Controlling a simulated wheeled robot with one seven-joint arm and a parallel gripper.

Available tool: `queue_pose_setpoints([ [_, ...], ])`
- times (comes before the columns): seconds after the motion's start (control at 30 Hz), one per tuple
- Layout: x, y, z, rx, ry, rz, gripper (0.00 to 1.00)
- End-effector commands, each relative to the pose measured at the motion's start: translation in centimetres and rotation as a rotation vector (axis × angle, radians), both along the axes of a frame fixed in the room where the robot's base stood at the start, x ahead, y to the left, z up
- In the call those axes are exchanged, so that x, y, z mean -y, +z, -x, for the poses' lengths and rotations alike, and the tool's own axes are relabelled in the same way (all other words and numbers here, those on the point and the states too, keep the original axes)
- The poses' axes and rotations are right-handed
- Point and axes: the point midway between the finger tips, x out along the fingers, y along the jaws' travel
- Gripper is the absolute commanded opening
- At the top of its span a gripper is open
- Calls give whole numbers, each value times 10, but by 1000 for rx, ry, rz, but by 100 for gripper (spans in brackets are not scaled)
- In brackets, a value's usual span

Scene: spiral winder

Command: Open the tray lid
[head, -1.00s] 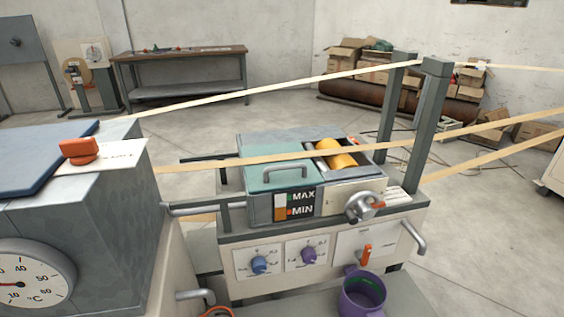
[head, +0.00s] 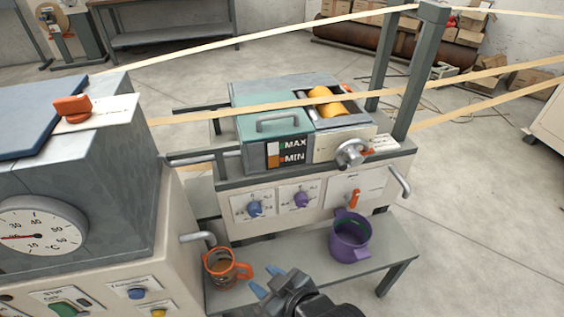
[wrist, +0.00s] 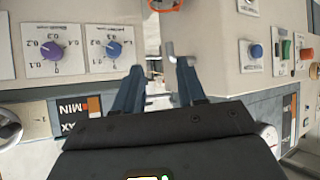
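The tray lid (head: 258,106) is a teal cover lying flat over the left part of the tray box on the machine, in the head view. A grey bar handle (head: 278,121) stands on its front part. The lid looks shut. A pale strand crosses above it. My gripper (head: 266,280) is at the bottom of the head view, in front of and below the tray, apart from the lid. In the wrist view, its two blue fingers (wrist: 160,68) are spread with nothing between them. The lid itself is not clearly seen there; the MAX/MIN label (wrist: 80,115) appears upside down.
A purple pot (head: 350,238) and an orange-handled mug (head: 225,268) stand on the low shelf below the machine. A crank (head: 352,153) and side rails stick out from the tray box. Pale strands (head: 470,75) stretch across the scene. A grey tank (head: 110,170) stands at left.

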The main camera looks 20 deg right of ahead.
Motion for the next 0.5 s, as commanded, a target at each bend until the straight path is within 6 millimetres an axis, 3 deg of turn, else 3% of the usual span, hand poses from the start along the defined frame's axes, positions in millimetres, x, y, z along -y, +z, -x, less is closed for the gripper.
queue_pose_setpoints([
  [0.03, -4, 7, -23, -1, 39, 24, 40],
  [0.27, -18, 28, -98, -47, 239, 155, 40],
  [0.5, -8, 67, -169, -105, 438, 332, 40],
])
